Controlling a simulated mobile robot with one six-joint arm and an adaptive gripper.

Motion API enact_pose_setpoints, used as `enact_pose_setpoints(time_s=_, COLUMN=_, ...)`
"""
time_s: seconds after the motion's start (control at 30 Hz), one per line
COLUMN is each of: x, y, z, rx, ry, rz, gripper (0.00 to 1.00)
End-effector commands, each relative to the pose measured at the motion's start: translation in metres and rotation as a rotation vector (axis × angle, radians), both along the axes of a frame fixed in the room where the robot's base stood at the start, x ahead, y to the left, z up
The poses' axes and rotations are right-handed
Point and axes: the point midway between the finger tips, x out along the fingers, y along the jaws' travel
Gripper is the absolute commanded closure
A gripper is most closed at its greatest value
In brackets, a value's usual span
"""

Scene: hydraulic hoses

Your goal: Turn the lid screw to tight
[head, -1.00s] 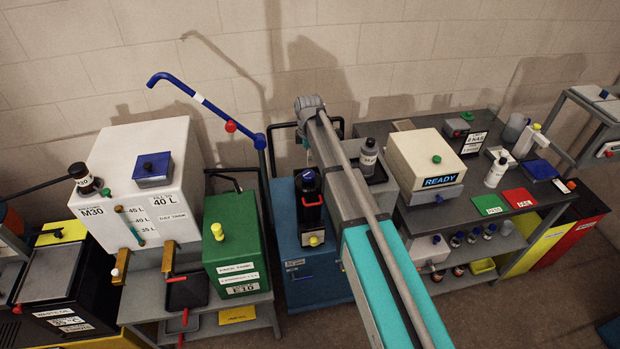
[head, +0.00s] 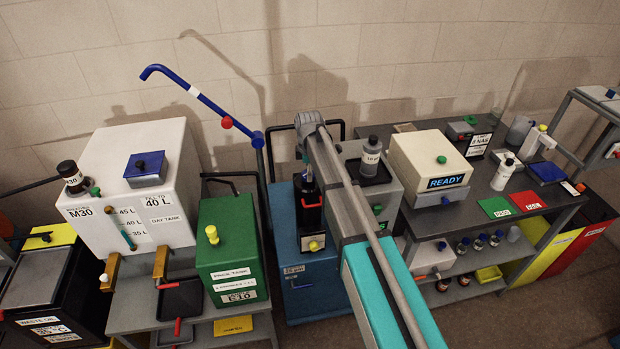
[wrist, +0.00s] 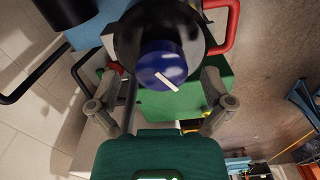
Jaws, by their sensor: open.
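In the wrist view the lid screw is a round blue knob (wrist: 160,62) with a white line running diagonally across its top. It sits on a round black lid (wrist: 198,32). My gripper (wrist: 162,72) is open, with one finger on each side of the knob and visible gaps between. In the head view the black unit (head: 311,218) with a yellow knob (head: 313,246) low on its front stands on a blue cabinet.
Left of the unit stands a green E10 tank (head: 225,260). A blue bent pipe (head: 200,95) rises behind it. Right of my arm are a grey bottle (head: 371,158) and a cream box with a READY display (head: 420,160). A red handle (wrist: 222,30) is close to the lid.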

Motion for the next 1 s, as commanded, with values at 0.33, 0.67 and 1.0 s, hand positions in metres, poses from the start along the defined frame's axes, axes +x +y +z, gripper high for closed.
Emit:
enact_pose_setpoints(time_s=0.33, x=-0.0001, y=0.0003, z=-0.0095, rx=0.000, ry=0.000, rz=0.000, gripper=0.00)
enact_pose_setpoints(time_s=0.67, x=-0.0002, y=0.0004, z=-0.0091, rx=0.000, ry=0.000, rz=0.001, gripper=0.15)
enact_pose_setpoints(time_s=1.0, x=0.0001, y=0.0006, z=-0.0091, rx=0.000, ry=-0.001, rz=0.001, gripper=0.78)
